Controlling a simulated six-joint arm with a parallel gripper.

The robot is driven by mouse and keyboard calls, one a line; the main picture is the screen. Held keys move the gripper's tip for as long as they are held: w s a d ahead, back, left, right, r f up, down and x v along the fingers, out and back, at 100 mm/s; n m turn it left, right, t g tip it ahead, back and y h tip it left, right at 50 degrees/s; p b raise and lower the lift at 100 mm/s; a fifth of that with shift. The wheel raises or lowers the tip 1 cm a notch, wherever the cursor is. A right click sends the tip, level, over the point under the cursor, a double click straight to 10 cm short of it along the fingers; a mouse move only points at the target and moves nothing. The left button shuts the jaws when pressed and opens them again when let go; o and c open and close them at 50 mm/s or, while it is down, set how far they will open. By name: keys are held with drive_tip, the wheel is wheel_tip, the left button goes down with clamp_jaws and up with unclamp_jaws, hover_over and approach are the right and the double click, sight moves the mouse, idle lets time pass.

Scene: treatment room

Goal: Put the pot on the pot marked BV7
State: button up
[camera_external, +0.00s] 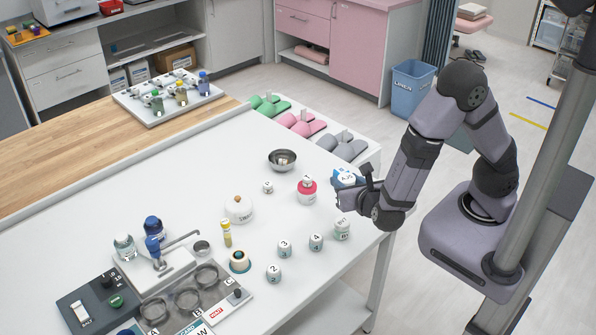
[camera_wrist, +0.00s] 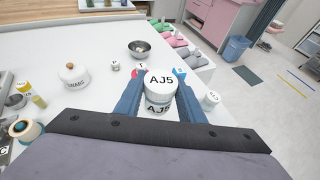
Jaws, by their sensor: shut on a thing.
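My gripper (camera_external: 356,181) is shut on a white pot with AJ5 on its lid and side (camera_wrist: 160,88). In the wrist view the pot is upright between the two blue fingers, and part of its sides is hidden by them. It shows small in the external view (camera_external: 346,177), held up over the table's right edge. A white pot with a green band (camera_external: 342,229) stands on the table below and left of my arm; its lid lettering looks like BV7 but is small.
A red and white pot (camera_external: 307,190), a steel bowl (camera_external: 283,160), a wooden-knobbed white jar (camera_external: 239,209) and several small numbered white pots (camera_external: 285,249) stand on the white table (camera_external: 300,310). Pink, green and grey items (camera_external: 300,124) lie beyond its far edge.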

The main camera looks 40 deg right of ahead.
drive_tip(key=shift+r, duration=0.15)
hover_over(342, 221)
drive_tip(key=shift+f+p, duration=0.35)
drive_tip(key=shift+f, duration=2.8)
drive_tip(key=shift+f, duration=0.1)
drive_tip(key=shift+f+p, duration=0.3)
drive_tip(key=shift+f, duration=1.45)
drive_tip(key=shift+f, duration=0.2)
drive_tip(key=o, duration=1)
drive_tip(key=shift+o, duration=0.2)
drive_tip(key=shift+r, duration=0.2)
